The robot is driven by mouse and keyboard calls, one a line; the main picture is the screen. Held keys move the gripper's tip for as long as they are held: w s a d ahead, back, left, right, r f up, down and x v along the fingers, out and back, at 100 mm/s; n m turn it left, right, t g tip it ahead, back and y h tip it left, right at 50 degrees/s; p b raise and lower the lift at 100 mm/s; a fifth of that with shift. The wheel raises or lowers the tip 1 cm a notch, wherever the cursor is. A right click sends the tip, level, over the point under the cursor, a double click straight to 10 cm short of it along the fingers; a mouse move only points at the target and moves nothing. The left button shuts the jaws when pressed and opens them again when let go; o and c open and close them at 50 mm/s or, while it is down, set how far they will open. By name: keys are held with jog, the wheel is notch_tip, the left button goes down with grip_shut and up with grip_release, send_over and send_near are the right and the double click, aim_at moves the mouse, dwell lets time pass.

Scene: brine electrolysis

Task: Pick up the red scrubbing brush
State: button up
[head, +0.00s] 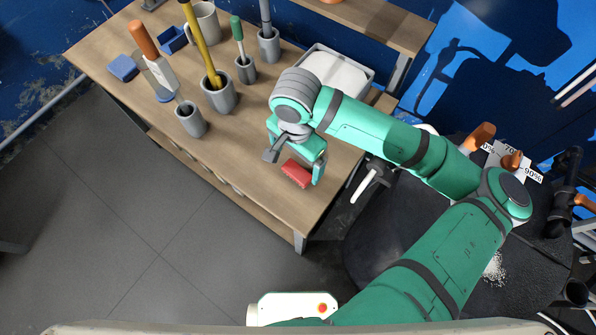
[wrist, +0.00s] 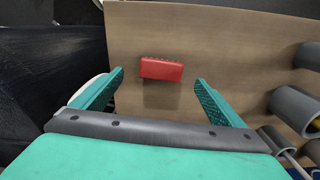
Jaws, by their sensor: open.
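The red scrubbing brush (head: 297,173) lies on the wooden table near its right front edge in the head view. In the wrist view the brush (wrist: 162,69) shows its red back, with dark bristles along its far edge. My gripper (head: 302,176) is over the brush with its fingers to either side of it in the picture. In the wrist view my gripper (wrist: 158,76) is open and empty, and gaps show between each green finger and the brush. Whether the fingertips have reached the table height is hard to tell.
Grey cups (head: 220,97) with tools stand to the left on the table (head: 255,185). A dark round surface (head: 390,240) with several items is to the right. The table around the brush is clear.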

aim_at(297, 171)
jog(key=shift+w+d+f, duration=0.1)
jog(key=shift+w+f, duration=0.1)
jog(key=shift+f, duration=1.45)
jog(key=shift+w+f, duration=0.15)
jog(key=shift+f, duration=1.5)
jog(key=shift+c, duration=0.3)
jog(key=c, duration=1.1)
